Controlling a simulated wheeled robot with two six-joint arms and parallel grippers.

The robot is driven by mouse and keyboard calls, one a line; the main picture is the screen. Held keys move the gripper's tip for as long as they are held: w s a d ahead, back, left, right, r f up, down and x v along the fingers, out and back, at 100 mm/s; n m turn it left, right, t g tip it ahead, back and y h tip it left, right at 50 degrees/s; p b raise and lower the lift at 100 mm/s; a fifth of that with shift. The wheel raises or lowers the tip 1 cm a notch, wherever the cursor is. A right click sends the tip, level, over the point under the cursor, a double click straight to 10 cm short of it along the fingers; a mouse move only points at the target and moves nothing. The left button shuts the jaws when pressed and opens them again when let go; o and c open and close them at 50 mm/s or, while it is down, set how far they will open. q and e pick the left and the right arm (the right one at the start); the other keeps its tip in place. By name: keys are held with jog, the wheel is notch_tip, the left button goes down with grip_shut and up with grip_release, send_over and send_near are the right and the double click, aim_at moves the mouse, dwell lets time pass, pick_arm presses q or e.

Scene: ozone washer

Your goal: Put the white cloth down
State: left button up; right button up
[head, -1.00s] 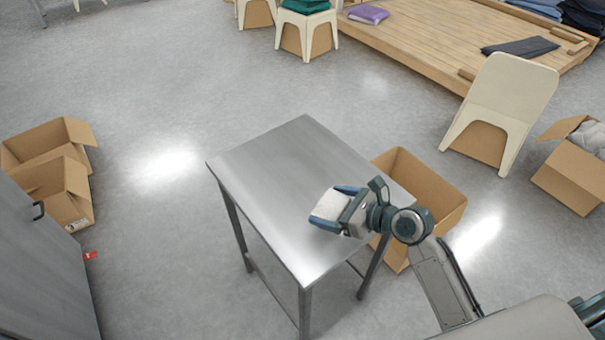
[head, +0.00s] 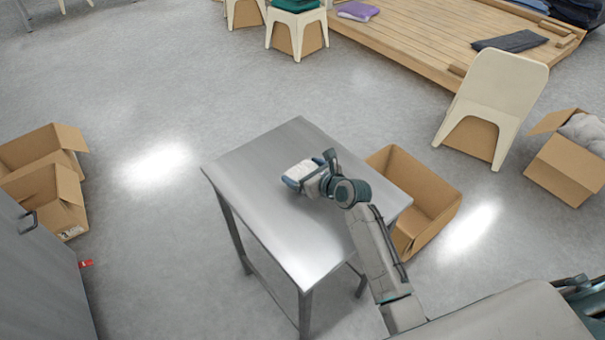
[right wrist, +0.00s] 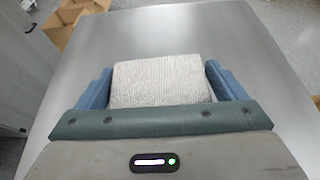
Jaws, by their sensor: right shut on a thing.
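The white cloth (head: 300,171) is a small folded bundle between the fingers of my right gripper (head: 298,176). In the right wrist view the cloth (right wrist: 160,80) shows a ribbed texture, with a blue finger pressed on each side of it; my right gripper (right wrist: 160,90) is shut on it. The cloth is over the middle of the steel table (head: 260,220), low and close to the top. I cannot tell whether it touches the surface. The steel top also fills most of the right wrist view (right wrist: 225,40). My left gripper is not in view.
The tabletop around the cloth is bare. An open cardboard box (head: 425,190) stands on the floor right of the table. More boxes (head: 45,185) stand at the left by a grey cabinet (head: 40,270). A cream chair (head: 495,95) and a wooden platform (head: 430,50) are farther back.

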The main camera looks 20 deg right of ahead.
aim_at(303, 176)
jog(key=shift+w+f, duration=0.1)
jog(key=shift+w, duration=0.75)
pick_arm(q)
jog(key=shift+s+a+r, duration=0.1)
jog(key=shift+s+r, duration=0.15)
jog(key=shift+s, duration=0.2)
pick_arm(e)
jog(key=shift+f, duration=1.75)
jog(key=shift+f, duration=0.15)
jog(key=o, duration=0.7)
jog(key=v, duration=1.2)
jog(key=shift+r, duration=0.25)
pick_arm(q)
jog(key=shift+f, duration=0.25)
